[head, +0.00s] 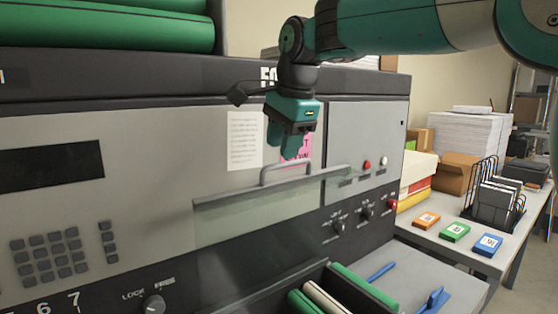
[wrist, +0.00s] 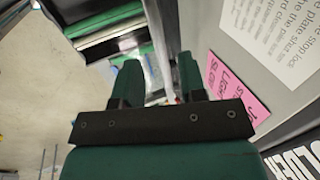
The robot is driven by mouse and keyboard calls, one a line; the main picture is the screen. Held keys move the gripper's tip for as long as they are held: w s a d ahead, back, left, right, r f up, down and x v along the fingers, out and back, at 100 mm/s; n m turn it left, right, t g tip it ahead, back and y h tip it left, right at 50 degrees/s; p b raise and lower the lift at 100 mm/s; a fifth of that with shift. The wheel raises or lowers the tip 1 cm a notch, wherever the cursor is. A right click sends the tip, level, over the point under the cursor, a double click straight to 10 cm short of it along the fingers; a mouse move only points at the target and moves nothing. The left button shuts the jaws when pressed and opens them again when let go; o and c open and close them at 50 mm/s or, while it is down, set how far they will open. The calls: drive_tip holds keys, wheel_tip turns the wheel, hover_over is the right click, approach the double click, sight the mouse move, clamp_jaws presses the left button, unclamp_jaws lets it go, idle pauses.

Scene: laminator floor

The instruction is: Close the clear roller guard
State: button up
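The clear roller guard (head: 265,212) is a see-through panel on the front of the grey laminator, with a grey bar handle (head: 287,170) rising from its top edge. It seems to stand out from the machine face, but its exact angle is hard to tell. My gripper (head: 283,150) points down just above the handle. In the wrist view, my gripper (wrist: 157,74) has its two green fingers apart, with a pale strip of the guard or its handle showing beyond and between them. I see no contact with the handle.
A pink note (head: 299,147) and a white sheet (head: 244,139) are on the machine face behind my gripper. Knobs (head: 340,226) sit right of the guard. A bin of green rolls (head: 335,290) is below. A side table (head: 458,268) holds small boxes and a rack.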

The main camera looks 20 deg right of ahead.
sight(280, 186)
drive_tip(key=shift+x, duration=1.75)
clamp_jaws()
